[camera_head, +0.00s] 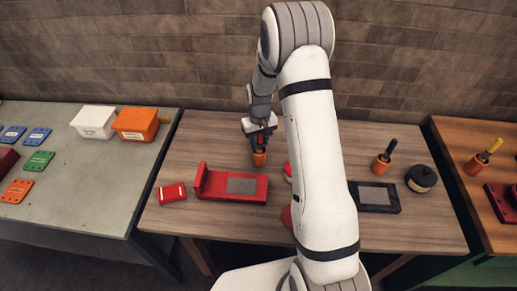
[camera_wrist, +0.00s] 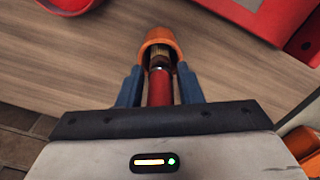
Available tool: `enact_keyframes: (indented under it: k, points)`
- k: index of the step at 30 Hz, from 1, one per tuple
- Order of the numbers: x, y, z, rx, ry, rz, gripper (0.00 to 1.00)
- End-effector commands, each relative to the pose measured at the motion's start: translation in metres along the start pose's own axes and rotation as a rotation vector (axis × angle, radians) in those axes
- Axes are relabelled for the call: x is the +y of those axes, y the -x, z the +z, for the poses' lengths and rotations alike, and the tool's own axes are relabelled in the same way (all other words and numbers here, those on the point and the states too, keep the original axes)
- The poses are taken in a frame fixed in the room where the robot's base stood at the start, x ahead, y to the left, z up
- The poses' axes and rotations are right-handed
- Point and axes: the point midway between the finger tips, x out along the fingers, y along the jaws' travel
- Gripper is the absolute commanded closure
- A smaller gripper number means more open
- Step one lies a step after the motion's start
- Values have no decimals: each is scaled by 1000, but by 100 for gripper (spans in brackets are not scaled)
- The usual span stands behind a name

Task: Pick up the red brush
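The red brush (camera_wrist: 159,88) stands in an orange cup (camera_wrist: 160,38), its red handle toward my wrist and its lower part inside the cup. In the head view the cup (camera_head: 259,157) is on the wooden table, left of my arm. My gripper (camera_wrist: 160,80) is directly above the cup, with one blue finger on each side of the red handle. Narrow gaps show between the fingers and the handle, so it looks open around the brush. In the head view my gripper (camera_head: 260,138) hides most of the brush.
A red tray-like fixture (camera_head: 225,201) and a red block (camera_head: 172,194) are in front of the cup. Another cup with a brush (camera_head: 381,164), a black round pot (camera_head: 421,178) and a black fixture (camera_head: 392,208) are right of my arm. A brick wall stands behind.

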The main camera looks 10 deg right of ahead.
Motion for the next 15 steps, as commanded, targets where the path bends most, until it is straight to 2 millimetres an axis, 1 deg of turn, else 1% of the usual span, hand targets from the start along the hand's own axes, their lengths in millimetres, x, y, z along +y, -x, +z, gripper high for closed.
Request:
enact_keyframes:
  k: [1, 2, 11, 15]
  points:
    - [0, 0, 0, 0, 0, 0, 72]
    - [0, 0, 0, 0, 0, 0, 74]
    - [0, 0, 0, 0, 1, 0, 99]
    - [-1, 0, 0, 1, 1, 0, 100]
